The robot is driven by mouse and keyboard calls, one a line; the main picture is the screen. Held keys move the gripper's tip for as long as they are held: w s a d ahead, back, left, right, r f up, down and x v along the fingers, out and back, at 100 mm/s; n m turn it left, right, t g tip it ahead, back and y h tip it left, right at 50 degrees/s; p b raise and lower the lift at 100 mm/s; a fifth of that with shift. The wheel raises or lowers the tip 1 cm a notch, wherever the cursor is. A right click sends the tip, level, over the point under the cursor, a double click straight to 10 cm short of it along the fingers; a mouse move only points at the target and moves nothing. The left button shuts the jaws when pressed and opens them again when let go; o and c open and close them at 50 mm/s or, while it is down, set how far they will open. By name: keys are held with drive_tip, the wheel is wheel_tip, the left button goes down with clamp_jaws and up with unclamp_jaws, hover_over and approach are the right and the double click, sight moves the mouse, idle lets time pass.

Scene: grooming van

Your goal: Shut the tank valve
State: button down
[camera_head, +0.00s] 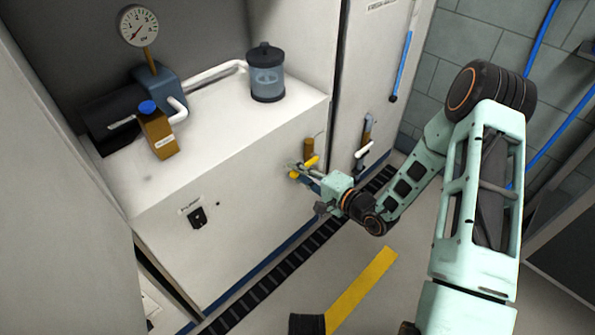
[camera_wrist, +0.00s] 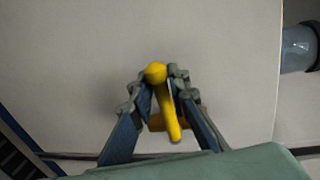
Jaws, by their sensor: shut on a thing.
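The tank valve has a yellow lever handle (camera_head: 311,162) on the front of the white cabinet at its right end, with a brown body (camera_head: 308,146) just above it. My gripper (camera_head: 301,169) reaches in from the right and is shut on the yellow handle. In the wrist view the yellow handle (camera_wrist: 165,105) lies between the two fingers of my gripper (camera_wrist: 162,88), its rounded end toward the top of the picture. Part of a brown-yellow piece shows behind it. The fingers hide some of the handle and valve.
On the cabinet top (camera_head: 215,120) are a pressure gauge (camera_head: 138,26), a brown block with a blue knob (camera_head: 158,133) and a clear canister (camera_head: 267,74). A black switch (camera_head: 198,217) is on the front. A white-handled valve (camera_head: 363,154) is right of my gripper. The floor has a yellow stripe (camera_head: 362,288).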

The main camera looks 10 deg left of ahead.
drive_tip(key=c, duration=2)
unclamp_jaws()
drive_tip(key=shift+o, duration=0.2)
drive_tip(key=shift+d, duration=0.1)
drive_tip(key=v, duration=1.2)
drive_tip(key=shift+w, duration=0.1)
